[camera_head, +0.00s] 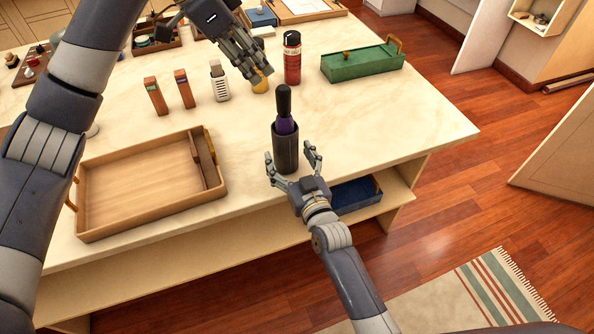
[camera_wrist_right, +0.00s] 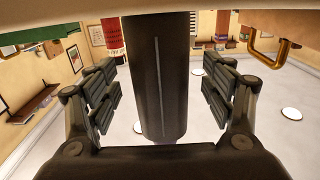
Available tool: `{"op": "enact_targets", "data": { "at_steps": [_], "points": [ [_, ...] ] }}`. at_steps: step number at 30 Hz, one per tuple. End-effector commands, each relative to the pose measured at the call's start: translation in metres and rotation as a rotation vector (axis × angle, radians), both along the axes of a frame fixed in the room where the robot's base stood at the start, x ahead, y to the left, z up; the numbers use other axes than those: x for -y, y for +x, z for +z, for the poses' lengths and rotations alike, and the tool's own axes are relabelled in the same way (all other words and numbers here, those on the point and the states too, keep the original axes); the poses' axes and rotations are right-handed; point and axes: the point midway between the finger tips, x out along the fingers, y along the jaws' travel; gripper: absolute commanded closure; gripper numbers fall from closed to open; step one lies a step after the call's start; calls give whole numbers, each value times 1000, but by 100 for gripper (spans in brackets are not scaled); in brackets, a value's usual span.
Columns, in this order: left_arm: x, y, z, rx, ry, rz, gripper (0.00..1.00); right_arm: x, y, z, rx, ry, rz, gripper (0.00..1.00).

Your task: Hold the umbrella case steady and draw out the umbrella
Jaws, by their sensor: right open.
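The umbrella case (camera_head: 285,152) is a dark upright cylinder near the front edge of the table. The umbrella (camera_head: 284,110) stands in it, with its black handle and a purple part showing above the rim. My right gripper (camera_head: 292,163) is open, its fingers on either side of the case. In the right wrist view the case (camera_wrist_right: 158,80) stands between the open fingers (camera_wrist_right: 160,100), with gaps on both sides. My left gripper (camera_head: 254,76) is above the back of the table, behind and left of the umbrella; whether its fingers are open is unclear.
A red bottle (camera_head: 292,60) and a green box (camera_head: 362,63) stand behind the case. A wooden tray (camera_head: 130,190) lies at the front left. Several small items, including a white-topped bottle (camera_head: 219,82), stand left of the left gripper. A yellow object (camera_head: 260,84) is partly hidden by it.

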Motion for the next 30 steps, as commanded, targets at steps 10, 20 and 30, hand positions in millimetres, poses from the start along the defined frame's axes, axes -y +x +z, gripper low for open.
{"op": "enact_targets", "data": {
  "at_steps": [10, 20, 30],
  "points": [
    [0, 0, 0, 0, 0, 0, 67, -9, 27, -1, -1, 0, -1, 25],
    [0, 0, 0, 0, 0, 0, 67, -9, 28, 0, -1, 0, 0, 41],
    [0, 0, 0, 0, 0, 0, 67, -9, 27, 0, -1, 0, 0, 74]
  ]
}}
